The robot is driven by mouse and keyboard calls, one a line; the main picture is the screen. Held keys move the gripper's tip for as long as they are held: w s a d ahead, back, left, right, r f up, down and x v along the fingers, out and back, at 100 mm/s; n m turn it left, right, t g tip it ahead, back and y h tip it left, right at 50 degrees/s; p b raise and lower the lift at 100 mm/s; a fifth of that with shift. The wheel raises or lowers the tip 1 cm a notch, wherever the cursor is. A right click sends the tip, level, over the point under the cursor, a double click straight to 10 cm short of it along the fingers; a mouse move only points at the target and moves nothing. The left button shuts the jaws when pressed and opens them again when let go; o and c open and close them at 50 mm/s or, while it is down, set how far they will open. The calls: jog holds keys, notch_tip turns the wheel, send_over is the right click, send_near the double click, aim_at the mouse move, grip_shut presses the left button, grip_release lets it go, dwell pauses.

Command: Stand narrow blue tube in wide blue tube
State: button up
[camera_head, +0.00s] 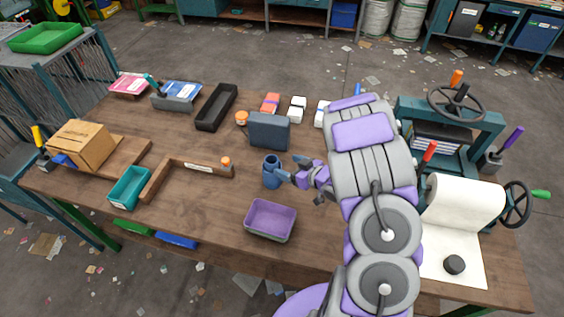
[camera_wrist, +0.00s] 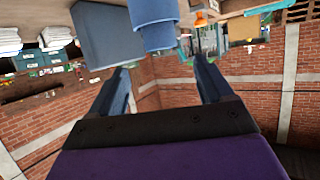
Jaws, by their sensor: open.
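The wide blue tube (camera_head: 271,180) stands upright on the wooden table near its middle. The narrow blue tube (camera_head: 272,160) appears to stand inside it, with its top end showing above the rim. In the wrist view, which is upside down, the wide tube (camera_wrist: 153,10) shows a lighter rim, and the narrow tube (camera_wrist: 160,38) sticks out beyond it. My gripper (camera_head: 288,168) is just right of the tubes. Its fingers are apart with nothing held between them; the wrist view shows the open jaws (camera_wrist: 158,68) with the tubes beyond the fingertips.
A blue-grey block (camera_head: 269,131) stands close behind the tubes. A purple tray (camera_head: 270,220) lies in front. A wooden angled piece (camera_head: 185,172) and a teal tray (camera_head: 128,188) lie to the left. A green press (camera_head: 450,130) and a paper roll (camera_head: 462,203) stand right of my arm.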

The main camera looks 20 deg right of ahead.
jog(key=d+r+g+h, duration=0.3)
jog(key=d+r+h, duration=0.3)
jog(key=d, duration=0.1)
jog(key=s+r+m+g+h, duration=0.3)
jog(key=s+r+m+h, duration=0.1)
jog(key=s+r, duration=0.4)
jog(key=s+a+r+g+y, duration=0.1)
jog(key=s+a+r+g, duration=0.1)
jog(key=s+a, duration=0.4)
jog(key=s+a+r+g+y, duration=0.2)
jog(key=s+a, duration=0.4)
jog(key=s, duration=0.7)
jog(key=s+a+r+g+y, duration=0.1)
jog(key=s+a+r+g, duration=0.1)
jog(key=s+a+g, duration=0.2)
jog(key=s+a, duration=0.3)
jog(key=s, duration=0.3)
jog(key=shift+r+m, duration=0.3)
jog(key=shift+r, duration=0.05)
